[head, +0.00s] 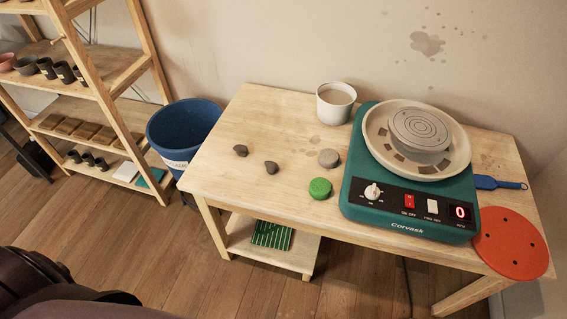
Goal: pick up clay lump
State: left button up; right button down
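Two small dark grey clay lumps lie apart on the left half of the wooden table. One clay lump (241,150) is further back and left. The other clay lump (271,167) is a little nearer and to the right. A paler grey round piece (328,158) lies to their right; I cannot tell if it is clay. Neither of my grippers is in view. Only a dark part of my own body shows at the lower left, well away from the lumps.
On the table (233,190) are a green disc (320,188), a white cup (335,103), a teal pottery wheel (407,211), a blue-handled tool (497,183) and an orange disc (512,243). A blue bucket (184,130) stands left. The table's front left is clear.

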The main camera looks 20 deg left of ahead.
aim_at(272, 167)
jog(key=z, duration=0.45)
jog(key=j+z, duration=0.7)
jog(key=j, duration=0.15)
jog(key=k+j+z, duration=0.15)
jog(key=j+z, duration=0.2)
